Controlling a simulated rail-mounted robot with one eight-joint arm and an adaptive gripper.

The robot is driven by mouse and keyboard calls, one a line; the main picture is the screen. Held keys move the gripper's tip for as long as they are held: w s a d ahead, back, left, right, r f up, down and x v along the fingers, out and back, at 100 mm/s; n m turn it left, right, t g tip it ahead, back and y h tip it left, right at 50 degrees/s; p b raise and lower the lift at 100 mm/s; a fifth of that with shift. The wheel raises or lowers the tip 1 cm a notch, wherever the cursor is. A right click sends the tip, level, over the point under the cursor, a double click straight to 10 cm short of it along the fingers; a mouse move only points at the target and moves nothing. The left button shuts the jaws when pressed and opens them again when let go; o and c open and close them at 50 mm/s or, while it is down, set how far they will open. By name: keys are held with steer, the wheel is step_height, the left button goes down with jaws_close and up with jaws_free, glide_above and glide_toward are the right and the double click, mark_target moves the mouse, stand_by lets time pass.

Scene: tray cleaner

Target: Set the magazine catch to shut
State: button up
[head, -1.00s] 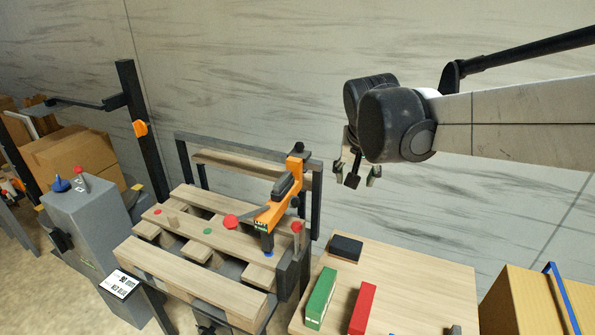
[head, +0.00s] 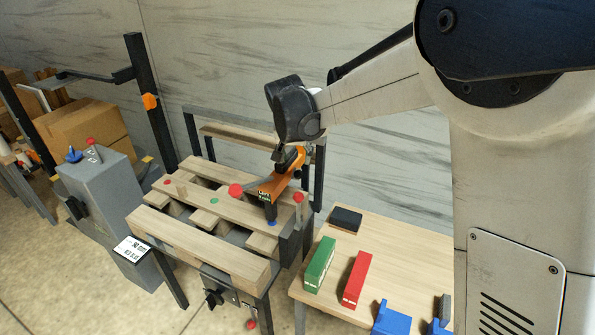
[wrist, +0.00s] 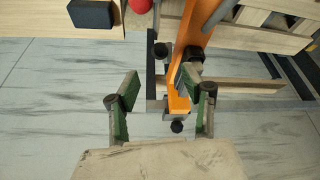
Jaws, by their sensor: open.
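An orange tool (head: 282,178) with a dark grey upper part stands on the pallet's right end, its blue foot (head: 271,221) low on the slats. In the wrist view the orange body (wrist: 190,45) runs down from the top edge, with dark knobs beside it and a small black knob (wrist: 176,127) near its lower end. I cannot tell which part is the magazine catch or how it is set. My gripper (wrist: 160,104) is open and empty, with the tool's lower end close to its right finger.
The wooden pallet (head: 190,232) lies on a dark frame. A side table (head: 410,262) at right carries a green box (head: 320,264), a red box (head: 357,279) and a black block (head: 346,219). A grey cabinet (head: 105,205) stands left. A red knob (head: 299,198) sits beside the tool.

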mark_target(298, 172)
steer(key=x, duration=0.9)
steer(key=shift+w+f+p, duration=0.1)
steer(key=shift+f+p, duration=0.15)
steer(key=shift+p, duration=0.1)
jaws_close()
